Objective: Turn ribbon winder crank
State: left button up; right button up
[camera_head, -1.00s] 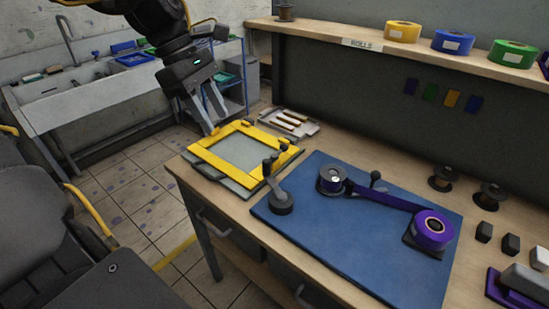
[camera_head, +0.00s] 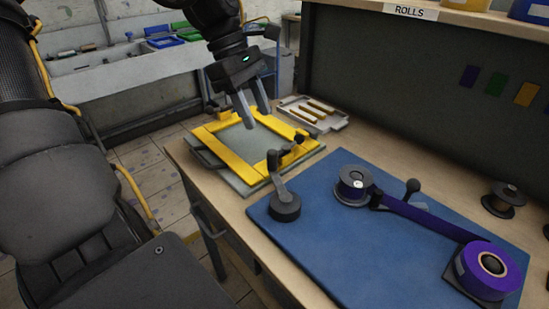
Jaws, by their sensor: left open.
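The dark grey crank (camera_head: 284,201) stands at the left end of the blue mat (camera_head: 330,258), with its arm tilted up to a knob. A black spool (camera_head: 352,185) sits on the mat right of it. Purple ribbon (camera_head: 425,217) runs from this spool to a purple roll (camera_head: 488,270) at the lower right. A small black-knobbed lever (camera_head: 411,188) stands beside the ribbon. My left gripper (camera_head: 256,114) points down, open and empty, above the yellow frame, behind and left of the crank and apart from it. My right gripper is out of view.
The yellow frame (camera_head: 222,151) lies on the table just behind the crank, with a dark clamp at its near right corner. A tray of tools (camera_head: 313,113) is behind it. An empty spool (camera_head: 503,200) stands at right. A shelf runs along the top right.

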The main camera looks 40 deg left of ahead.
aim_at(270, 150)
pick_arm(q)
jog(key=x, duration=1)
jog(key=shift+s, duration=0.15)
jog(key=shift+d+f, duration=0.15)
jog(key=shift+f, duration=0.3)
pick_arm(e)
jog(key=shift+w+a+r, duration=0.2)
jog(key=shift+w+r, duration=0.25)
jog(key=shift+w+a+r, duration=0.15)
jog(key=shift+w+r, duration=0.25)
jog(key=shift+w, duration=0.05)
pick_arm(q)
grip_shut()
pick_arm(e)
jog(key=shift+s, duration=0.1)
